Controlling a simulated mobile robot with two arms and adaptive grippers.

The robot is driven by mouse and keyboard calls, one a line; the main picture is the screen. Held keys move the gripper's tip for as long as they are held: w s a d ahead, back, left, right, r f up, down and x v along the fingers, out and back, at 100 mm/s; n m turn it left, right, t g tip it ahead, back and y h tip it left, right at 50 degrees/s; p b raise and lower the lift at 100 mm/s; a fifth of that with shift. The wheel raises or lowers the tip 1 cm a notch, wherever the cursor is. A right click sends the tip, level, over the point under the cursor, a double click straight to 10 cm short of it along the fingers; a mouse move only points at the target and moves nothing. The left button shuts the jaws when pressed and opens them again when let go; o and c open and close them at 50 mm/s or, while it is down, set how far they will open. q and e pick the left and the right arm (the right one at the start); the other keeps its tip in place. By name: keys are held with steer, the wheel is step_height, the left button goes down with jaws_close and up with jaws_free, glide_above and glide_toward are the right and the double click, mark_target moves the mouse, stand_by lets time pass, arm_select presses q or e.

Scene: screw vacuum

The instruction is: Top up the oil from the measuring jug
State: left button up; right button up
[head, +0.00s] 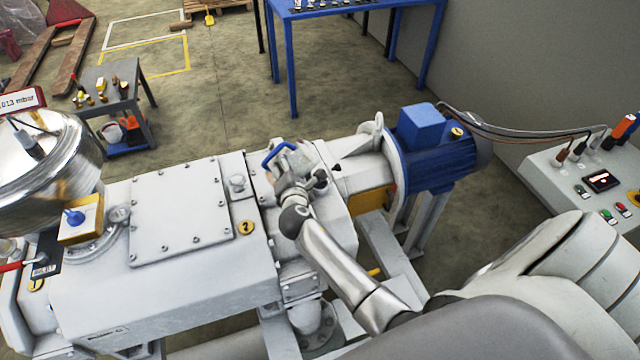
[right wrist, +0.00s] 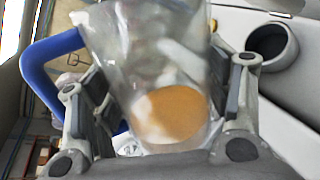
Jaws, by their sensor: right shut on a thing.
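My right gripper (head: 289,178) is over the pump's gearbox end and is shut on the measuring jug. The clear jug (right wrist: 150,45) sits between the two fingers of the right gripper (right wrist: 158,100) in the right wrist view, with amber oil (right wrist: 175,113) inside. Its blue handle (head: 278,154) shows beyond the gripper in the head view. A round dark opening with a pale rim (right wrist: 271,42) is beside the jug at the right of the wrist view. I cannot tell how far the jug is tilted. My left gripper is not in view.
The grey vacuum pump (head: 180,215) fills the middle, with a blue motor (head: 430,145) at its right end. A steel vessel (head: 40,165) stands at the left. A control box (head: 590,185) is at the right. A small cart (head: 112,85) and blue table (head: 350,12) stand behind.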

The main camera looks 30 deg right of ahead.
steer(key=shift+w+a+r+n+h+b, duration=0.15)
steer(key=shift+n+h+b, duration=0.3)
steer(key=shift+n, duration=0.35)
steer(key=n, duration=0.1)
steer(key=a+n+h+b, duration=0.1)
steer(key=a, duration=0.1)
steer(key=shift+w+f+n+t+h+b, duration=0.2)
steer(key=shift+f+n+t+h+b, duration=0.1)
steer(key=shift+n+t, duration=0.1)
steer(key=shift+w+a+f+n+t+h+b, duration=0.1)
steer(key=shift+a+f+n+t+h+b, duration=0.1)
steer(key=shift+a+n+b, duration=0.3)
steer(key=shift+a+f+n+t+h+b, duration=0.1)
steer(key=shift+n+t+h+b, duration=0.15)
steer(key=shift+n, duration=0.45)
steer(key=shift+a+n, duration=0.1)
steer(key=shift+n, duration=0.2)
steer(key=shift+r, duration=0.1)
steer(key=shift+n, duration=0.3)
step_height(320, 180, up, 5)
steer(key=p, duration=0.4)
